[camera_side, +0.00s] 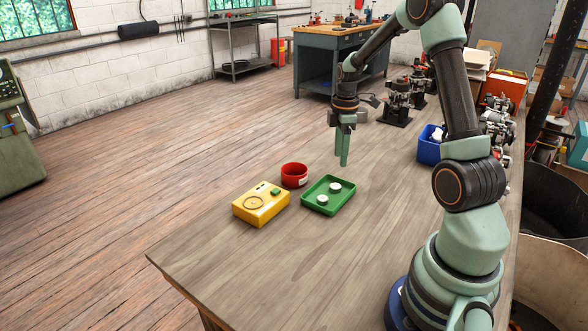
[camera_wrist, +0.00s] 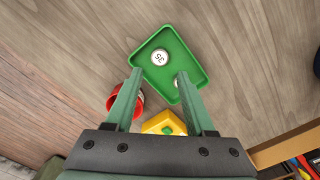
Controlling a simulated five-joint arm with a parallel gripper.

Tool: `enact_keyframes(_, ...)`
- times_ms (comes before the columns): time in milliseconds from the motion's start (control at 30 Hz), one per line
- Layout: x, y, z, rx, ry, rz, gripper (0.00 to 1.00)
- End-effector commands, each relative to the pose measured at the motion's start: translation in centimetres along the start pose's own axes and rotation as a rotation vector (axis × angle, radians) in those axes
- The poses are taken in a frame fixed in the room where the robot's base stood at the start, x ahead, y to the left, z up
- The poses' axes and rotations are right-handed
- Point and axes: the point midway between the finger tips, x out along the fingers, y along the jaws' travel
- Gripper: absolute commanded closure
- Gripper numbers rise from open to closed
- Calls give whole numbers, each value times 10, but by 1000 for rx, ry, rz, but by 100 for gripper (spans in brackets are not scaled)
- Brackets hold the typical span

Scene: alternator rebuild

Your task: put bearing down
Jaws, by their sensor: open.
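Two small pale round bearings lie in the green tray (camera_side: 318,208) on the wooden bench. One bearing (camera_side: 335,187) is toward the tray's back and the other bearing (camera_side: 322,199) is nearer its front. In the wrist view one bearing (camera_wrist: 159,57) shows a dark mark like "35" on its face; the other is partly hidden by a finger. My gripper (camera_side: 343,160) points down above the bench, behind and above the tray. In the wrist view my gripper (camera_wrist: 154,88) has its fingers spread with nothing held between them.
A red round cup (camera_side: 294,175) and a yellow box (camera_side: 261,205) with a ring mark and green patch stand left of the tray. A blue bin (camera_side: 429,147) stands farther right. Several metal assemblies line the bench's far right. The bench's front is clear.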

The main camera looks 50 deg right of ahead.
Motion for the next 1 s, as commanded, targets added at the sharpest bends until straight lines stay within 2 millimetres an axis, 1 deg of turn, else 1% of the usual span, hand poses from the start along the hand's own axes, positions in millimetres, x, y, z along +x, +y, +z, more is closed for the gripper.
enact_keyframes(33, -9, 1, 0, 0, 1, 4, 45)
enact_keyframes(100, -17, 1, 0, 0, 0, 3, 45)
enact_keyframes(267, -29, -1, -2, 3, 1, 3, 45)
enact_keyframes(367, -41, -7, -13, 29, 5, 24, 45)
enact_keyframes(467, -62, -22, -34, 89, 19, 66, 45)
enact_keyframes(567, -88, -47, -60, 178, 51, 119, 45)
enact_keyframes(600, -97, -58, -70, 216, 68, 139, 45)
enact_keyframes(667, -109, -76, -84, 275, 97, 165, 45)
enact_keyframes(700, -116, -89, -92, 314, 119, 179, 45)
enact_keyframes(833, -135, -131, -113, 439, 203, 216, 45)
enact_keyframes(1000, -147, -182, -130, 595, 327, 228, 45)
